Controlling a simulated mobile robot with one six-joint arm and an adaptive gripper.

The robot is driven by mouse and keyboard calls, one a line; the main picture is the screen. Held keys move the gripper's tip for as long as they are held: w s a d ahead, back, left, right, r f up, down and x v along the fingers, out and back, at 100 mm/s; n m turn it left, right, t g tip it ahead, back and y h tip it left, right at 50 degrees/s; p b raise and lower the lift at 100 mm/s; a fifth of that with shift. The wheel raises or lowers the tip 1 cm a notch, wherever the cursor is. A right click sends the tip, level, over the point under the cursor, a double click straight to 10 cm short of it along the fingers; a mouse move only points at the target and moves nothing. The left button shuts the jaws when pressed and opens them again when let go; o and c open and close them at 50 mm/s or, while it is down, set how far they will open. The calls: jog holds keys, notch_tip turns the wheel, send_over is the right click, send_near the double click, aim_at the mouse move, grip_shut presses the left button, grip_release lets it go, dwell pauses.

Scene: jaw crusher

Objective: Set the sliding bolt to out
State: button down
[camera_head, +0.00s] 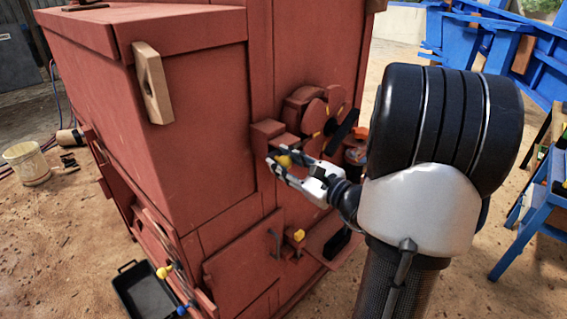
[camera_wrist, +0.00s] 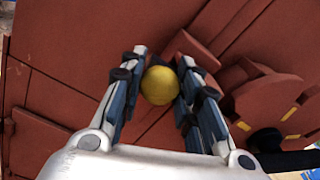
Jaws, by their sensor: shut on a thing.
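The sliding bolt shows as a yellow round knob (camera_head: 284,161) on the front of the red crusher (camera_head: 210,105), just below a small red block. My gripper (camera_head: 277,166) reaches in from the right and is shut on the knob. In the wrist view the yellow knob (camera_wrist: 159,85) sits between the two fingers (camera_wrist: 158,88), close to their tips. The bolt's shaft is hidden behind the knob and fingers, so I cannot tell how far it is slid.
Red discs with yellow marks (camera_head: 318,112) and a black handle (camera_head: 342,131) stand right of the knob. A yellow knob (camera_head: 299,235) sits lower on the panel. A black tray (camera_head: 150,292) and a white bucket (camera_head: 27,163) are on the ground. A blue frame (camera_head: 549,205) stands at right.

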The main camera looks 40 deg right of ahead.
jog(key=shift+a+f, duration=0.1)
jog(key=shift+a, duration=0.1)
jog(key=c, duration=1.3)
grip_release()
jog(key=shift+a, duration=0.1)
jog(key=shift+o, duration=0.6)
jog(key=s+d, duration=0.1)
jog(key=s, duration=1.1)
jog(key=shift+w, duration=0.1)
